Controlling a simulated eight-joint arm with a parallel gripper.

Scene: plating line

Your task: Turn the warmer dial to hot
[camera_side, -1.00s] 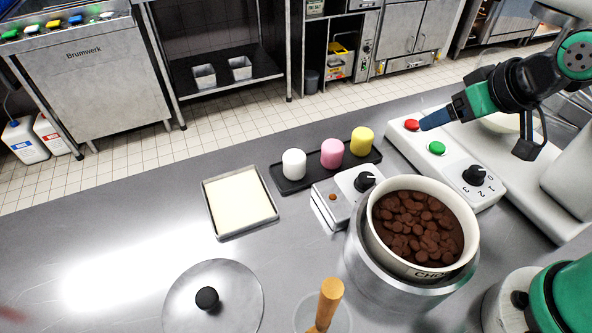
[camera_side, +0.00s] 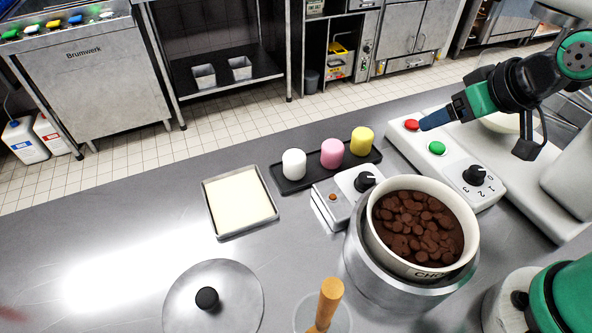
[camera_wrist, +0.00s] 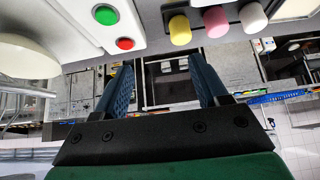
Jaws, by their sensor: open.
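The warmer (camera_side: 338,200) is a light box on the steel counter with a black dial (camera_side: 364,181) on its top. A round metal pot (camera_side: 352,258) with a white bowl of dark chocolate pieces (camera_side: 417,228) stands right beside it. The dial's exact setting is too small to read. My gripper (camera_side: 432,121) is at the upper right, above the mixer base near its red button, well apart from the dial. In the wrist view my gripper (camera_wrist: 160,80) has its two blue fingers spread with nothing between them. The warmer is not visible in the wrist view.
A mixer base (camera_side: 450,160) carries red and green buttons and a numbered black knob (camera_side: 474,175). A black tray (camera_side: 290,184) holds white, pink and yellow cylinders. A cream-filled pan (camera_side: 273,217), a lid (camera_side: 232,281) and a wooden handle (camera_side: 328,298) are nearby. The counter's left is clear.

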